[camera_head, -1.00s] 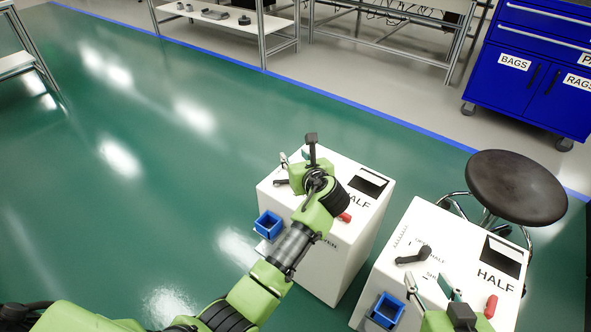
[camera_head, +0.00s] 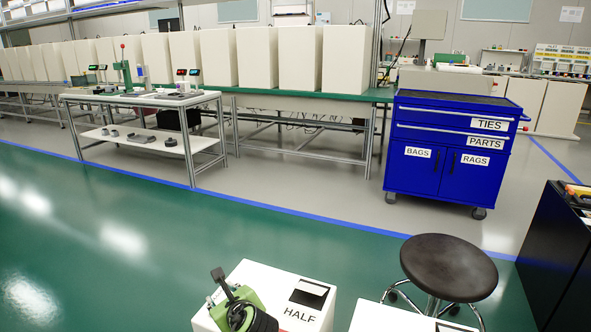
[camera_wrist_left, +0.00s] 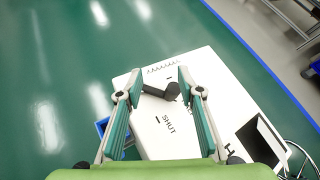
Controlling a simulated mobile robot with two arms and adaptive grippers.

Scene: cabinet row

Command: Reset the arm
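My left gripper (camera_head: 224,297) is at the bottom of the head view, over the top of a white cabinet (camera_head: 262,279) marked HALF. Its wrist hides part of the cabinet top. In the left wrist view my left gripper (camera_wrist_left: 157,80) is open, with its two green-padded fingers well apart. A black lever handle (camera_wrist_left: 160,91) on the white top (camera_wrist_left: 190,142) shows between and beyond the fingers, near the word SHUT. The fingers do not close on it; how far off it is I cannot tell. My right gripper is out of view.
A second white cabinet (camera_head: 378,318) is cut off at the bottom. A dark round stool (camera_head: 448,267) stands behind it. A blue tool cart (camera_head: 450,150) and a workbench (camera_head: 140,99) stand farther back. Green floor (camera_head: 110,240) is clear on the left.

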